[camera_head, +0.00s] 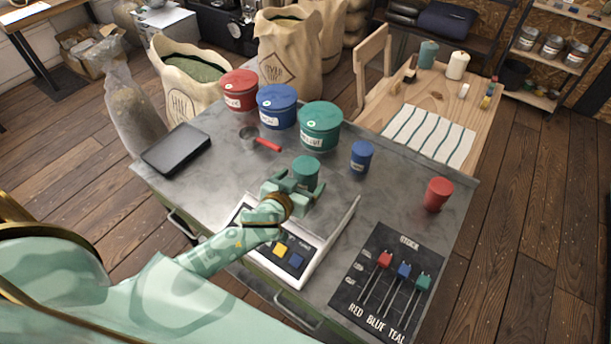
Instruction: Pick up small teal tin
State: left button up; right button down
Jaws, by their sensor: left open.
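The small teal tin (306,168) stands upright near the middle of the grey worktop, just behind the white scale (312,262). My left gripper (296,186) reaches over the scale. Its teal fingers are spread open at the near side of the small tin, low against its lower part in the picture. The fingers partly hide the tin's base. I cannot tell whether they touch it. My right gripper is not in view.
Large red (239,90), blue (277,106) and teal (321,126) tins stand at the back. Small blue (361,156) and red (438,194) tins stand to the right. A red-handled scoop (266,144), dark tablet (176,150) and stock board (352,296) lie on the worktop.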

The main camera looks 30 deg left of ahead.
pick_arm(q)
jog(key=x, duration=0.4)
jog(key=shift+w+a+r, duration=0.1)
jog(key=shift+w+a, duration=0.05)
jog(key=shift+w, duration=0.1)
jog(key=shift+s, duration=0.1)
jog(key=shift+c, duration=0.4)
jog(key=c, duration=1.2)
jog(key=shift+r, duration=0.15)
